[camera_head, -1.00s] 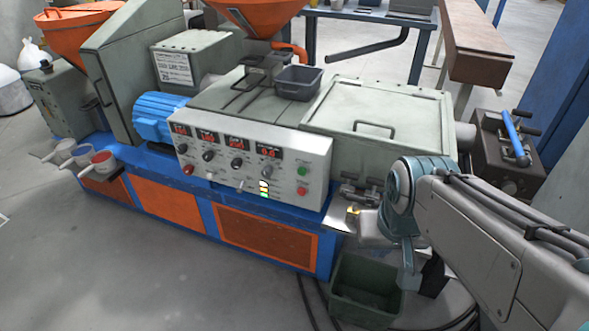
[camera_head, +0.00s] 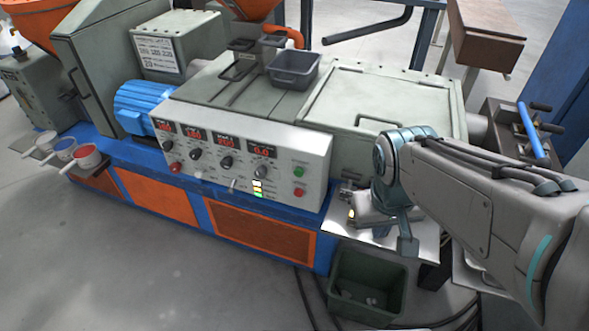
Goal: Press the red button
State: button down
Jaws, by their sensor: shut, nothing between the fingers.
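The grey control panel (camera_head: 240,147) on the front of the machine carries two red buttons. One red button (camera_head: 299,191) is at its right end, just below a green button (camera_head: 299,170). The other red button (camera_head: 175,167) is at the lower left. Both are uncovered. My arm reaches in from the right. Its narrow end, which I take for my gripper (camera_head: 407,245), hangs to the right of the panel and lower than the right red button, well apart from it. It looks shut and empty, but its fingers are small and hard to make out.
A dark green bin (camera_head: 367,285) stands on the floor below my arm. A metal shelf (camera_head: 415,238) juts out behind the arm end. Grey trays and a dark tub (camera_head: 294,70) sit on the machine. The floor in front is clear.

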jog(key=w+a+f+n+h+b, duration=0.25)
jog(key=w+f+n+h, duration=0.45)
jog(key=f+n+h, duration=0.6)
jog(key=w+a+f+n+t+y+b, duration=0.1)
jog(key=w+a+f+n+t+y, duration=0.1)
jog(key=a+f+n+t+y, duration=0.2)
jog(key=w+a+f+n+t+y+b, duration=0.1)
jog(key=w+a+f+n+t+y, duration=0.2)
jog(key=a+f+n+t, duration=0.3)
jog(key=a+n+t+y, duration=0.1)
jog(key=a+n+t, duration=0.3)
jog(key=a+n, duration=0.4)
jog(key=shift+f+t, duration=0.4)
jog(key=p, duration=0.1)
send_near(298, 194)
jog(key=x, duration=0.7)
jog(key=shift+f, duration=0.1)
jog(key=shift+s, duration=0.1)
